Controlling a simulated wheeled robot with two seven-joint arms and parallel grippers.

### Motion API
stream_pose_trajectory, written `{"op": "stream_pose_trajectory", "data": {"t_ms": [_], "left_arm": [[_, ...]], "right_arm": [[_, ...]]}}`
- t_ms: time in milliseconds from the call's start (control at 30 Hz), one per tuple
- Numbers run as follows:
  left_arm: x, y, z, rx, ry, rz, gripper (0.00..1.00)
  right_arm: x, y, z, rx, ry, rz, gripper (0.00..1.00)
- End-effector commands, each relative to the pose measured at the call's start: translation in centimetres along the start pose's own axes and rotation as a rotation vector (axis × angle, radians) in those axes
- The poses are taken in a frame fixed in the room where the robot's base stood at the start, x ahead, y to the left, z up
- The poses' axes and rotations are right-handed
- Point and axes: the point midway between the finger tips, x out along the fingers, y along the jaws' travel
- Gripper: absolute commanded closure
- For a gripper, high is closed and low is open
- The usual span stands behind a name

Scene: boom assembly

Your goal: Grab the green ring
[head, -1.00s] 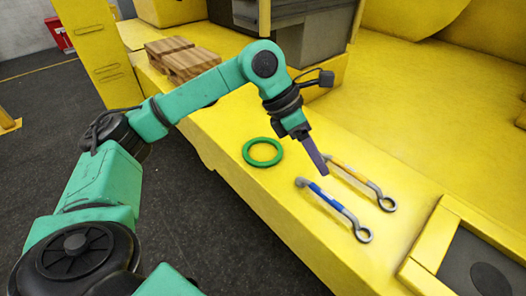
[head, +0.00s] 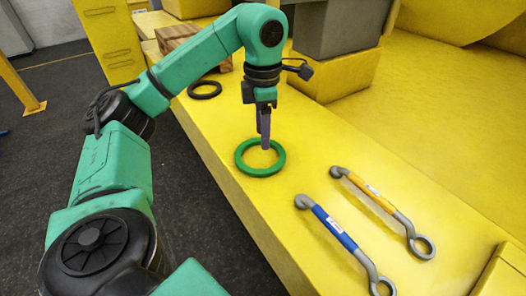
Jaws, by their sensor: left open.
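The green ring (head: 279,164) lies flat on the yellow platform (head: 345,139). My left gripper (head: 265,146) points straight down over the ring, with its fingertips at the ring's open middle. The jaws are seen edge-on, so the gap between them does not show. No ring part is visibly held. Whether the tips touch the platform cannot be told. My right gripper is not in view.
A wrench with a blue grip (head: 336,229) and one with an orange grip (head: 382,199) lie to the right of the ring. A black ring (head: 204,94) lies behind it, near a wooden pallet (head: 177,43). The platform's left edge drops to dark floor.

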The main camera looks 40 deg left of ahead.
Motion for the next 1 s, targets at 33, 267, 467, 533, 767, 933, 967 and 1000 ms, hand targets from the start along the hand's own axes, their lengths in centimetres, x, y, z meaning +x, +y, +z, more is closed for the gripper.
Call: {"op": "stream_pose_trajectory", "data": {"t_ms": [33,267,467,533,767,933,967,1000], "left_arm": [[2.7,-0.1,0.0,0.001,0.004,-0.003,0.45],[7.1,-0.1,0.1,0.001,0.001,-0.002,0.45],[9.4,-0.1,0.2,0.000,0.006,-0.003,0.45],[10.8,-0.1,0.2,0.000,0.005,-0.002,0.45],[12.2,-0.1,0.3,0.001,0.000,0.000,0.45],[12.2,-0.1,0.4,0.001,0.000,0.000,0.83],[12.2,-0.1,0.4,0.001,0.000,0.000,0.95],[12.2,-0.1,0.4,0.001,0.000,0.000,1.00]], "right_arm": [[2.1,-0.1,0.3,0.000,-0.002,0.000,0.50],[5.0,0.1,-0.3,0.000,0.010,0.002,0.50],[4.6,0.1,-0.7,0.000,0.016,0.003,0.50],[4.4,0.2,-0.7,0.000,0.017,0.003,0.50],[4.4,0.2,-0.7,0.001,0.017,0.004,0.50],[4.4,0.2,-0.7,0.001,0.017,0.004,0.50],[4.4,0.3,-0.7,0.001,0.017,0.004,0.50],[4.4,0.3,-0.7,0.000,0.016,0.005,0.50]]}}
